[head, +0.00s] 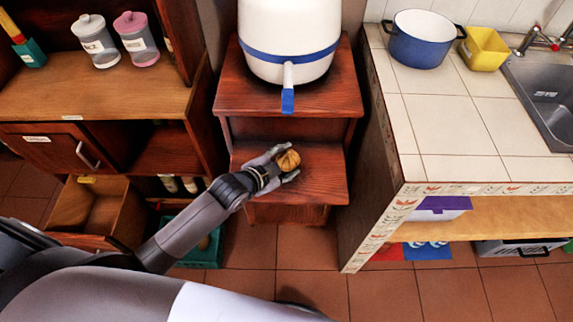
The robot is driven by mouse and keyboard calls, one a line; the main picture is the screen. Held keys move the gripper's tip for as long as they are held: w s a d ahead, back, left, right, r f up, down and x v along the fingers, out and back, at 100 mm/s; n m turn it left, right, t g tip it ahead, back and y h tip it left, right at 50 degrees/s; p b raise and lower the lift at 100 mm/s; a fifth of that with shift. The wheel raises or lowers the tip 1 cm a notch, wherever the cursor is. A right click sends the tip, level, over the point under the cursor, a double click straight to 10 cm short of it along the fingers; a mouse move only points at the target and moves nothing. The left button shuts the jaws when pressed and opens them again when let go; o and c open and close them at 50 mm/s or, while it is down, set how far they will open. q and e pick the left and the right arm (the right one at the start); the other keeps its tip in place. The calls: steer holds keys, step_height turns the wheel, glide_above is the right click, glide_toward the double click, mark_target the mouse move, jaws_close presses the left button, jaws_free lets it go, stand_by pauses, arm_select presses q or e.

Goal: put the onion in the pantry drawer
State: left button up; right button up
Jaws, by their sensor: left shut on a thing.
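The onion (288,160) is a small golden-brown ball in the middle of the head view. My left gripper (284,164) is shut on it, over the lower step of a dark wood stand (325,180). I cannot tell whether the onion still touches the step. An open wooden drawer (120,212) sticks out at the lower left, under a cabinet; the part of its inside that shows looks empty. The frame does not show clearly whether this is the pantry drawer. My right gripper is not in view.
A white water container (288,45) stands on the stand's upper step. A tiled counter (445,125) with a blue pot (420,48) is at the right. A green crate (207,246) sits on the floor beside the open drawer. Two canisters (137,40) stand on the left cabinet.

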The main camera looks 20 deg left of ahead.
arm_select(q)
steer(key=shift+f, duration=0.95)
steer(key=shift+f, duration=0.15)
steer(key=o, duration=1)
steer(key=shift+c, duration=0.2)
